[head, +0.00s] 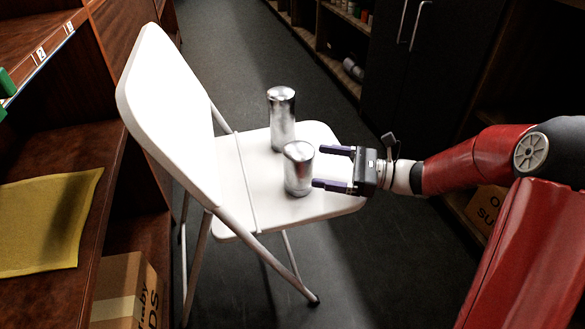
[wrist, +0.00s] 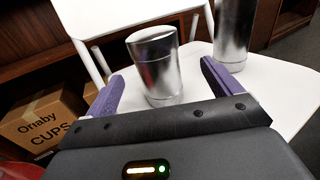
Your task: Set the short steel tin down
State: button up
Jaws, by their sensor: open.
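The short steel tin (head: 298,170) stands upright on the seat of a white folding chair (head: 230,160). My gripper (head: 325,168) is open at the tin's right side, with its two purple fingers pointing at it. In the wrist view the short tin (wrist: 157,68) stands ahead of the open fingers, roughly between them, and does not appear gripped. A taller steel tin (head: 281,118) stands upright on the seat behind the short one. It also shows in the wrist view (wrist: 234,32), beyond the right finger.
A wooden shelf with a yellow cloth (head: 48,222) is at the left, with a cardboard box (head: 128,290) below. Dark cabinets (head: 430,60) and low shelves line the far right. The seat's front right part is clear.

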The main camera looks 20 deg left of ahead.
aim_at(298, 162)
jog(key=a, duration=0.4)
jog(key=s+a+b, duration=0.1)
jog(key=a, duration=0.1)
jog(key=shift+a+r, duration=0.15)
jog(key=shift+a, duration=0.2)
jog(key=c, duration=1.3)
